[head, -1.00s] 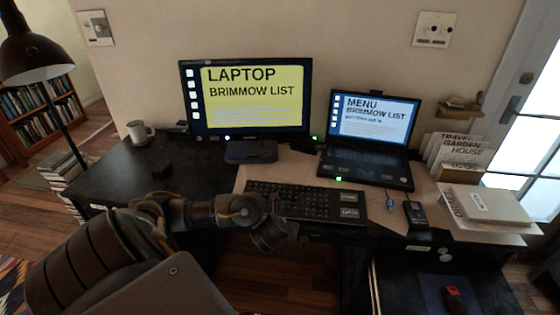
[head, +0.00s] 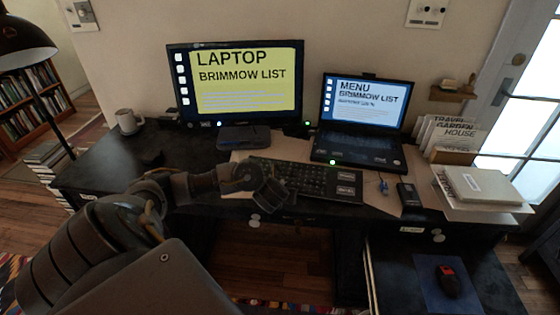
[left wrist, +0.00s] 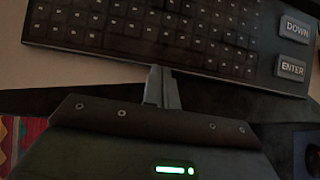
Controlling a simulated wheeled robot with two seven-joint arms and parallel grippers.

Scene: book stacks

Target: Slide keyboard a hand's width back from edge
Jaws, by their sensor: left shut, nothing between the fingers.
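The black keyboard (head: 318,178) lies on the beige mat near the desk's front edge, with large "DOWN" and "ENTER" keys at its right end. In the left wrist view the keyboard (left wrist: 150,30) fills the top. My left gripper (head: 270,197) is shut and empty at the keyboard's front side, left of its middle. In the left wrist view the closed fingertips (left wrist: 160,76) are right at the keyboard's near edge; I cannot tell whether they touch it. My gripper hides part of the keyboard's front left in the head view. My right gripper is not in view.
A laptop (head: 358,150) and a dark box (head: 243,138) under the monitor (head: 240,85) stand behind the keyboard. A dark phone-like device (head: 408,194) and stacked books (head: 480,185) are to the right. A mug (head: 128,122) stands at far left.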

